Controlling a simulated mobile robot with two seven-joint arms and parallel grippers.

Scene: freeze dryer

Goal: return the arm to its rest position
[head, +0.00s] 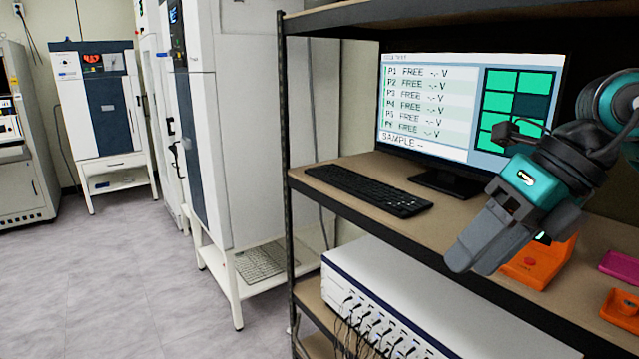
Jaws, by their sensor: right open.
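My right gripper (474,252) shows at the right in the head view, on the arm that comes in from the right edge. It is teal and dark grey and points down and to the left. It is in front of the shelf's front edge, just left of an orange block (540,262) that it partly covers. Its fingers hold nothing that I can see. The gap between them is hard to make out from this angle. My left gripper is not in the head view.
A shelf (440,232) carries a keyboard (368,188), a monitor (430,100), a magenta piece (622,266) and an orange tray (622,308). A white box with cables (385,285) sits below. Tall white cabinets (235,130) stand left of the shelf. The grey floor (130,270) is clear.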

